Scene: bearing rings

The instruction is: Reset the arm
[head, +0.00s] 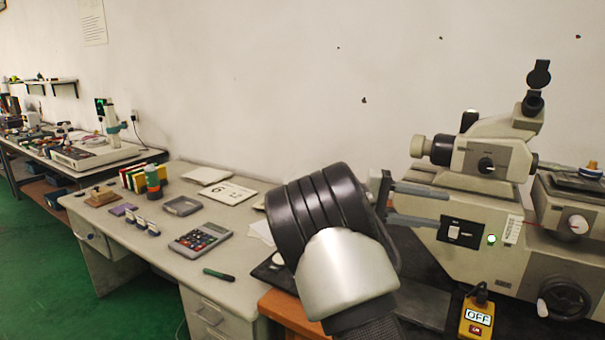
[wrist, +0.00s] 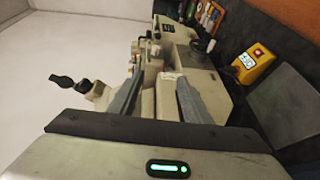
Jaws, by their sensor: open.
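My gripper (head: 443,208) is raised in front of the grey-beige measuring machine (head: 470,245) in the head view. Its two fingers point right toward the machine's body, apart from each other, with nothing held between them. In the wrist view my gripper (wrist: 160,79) also shows open, with the machine (wrist: 187,58) behind and between the fingers. I cannot tell how close the fingertips are to the machine. My wrist and arm hide part of the bench behind them. No bearing ring can be made out clearly.
The yellow switch box (head: 477,316) marked OFF stands low right; it also shows in the wrist view (wrist: 254,63).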

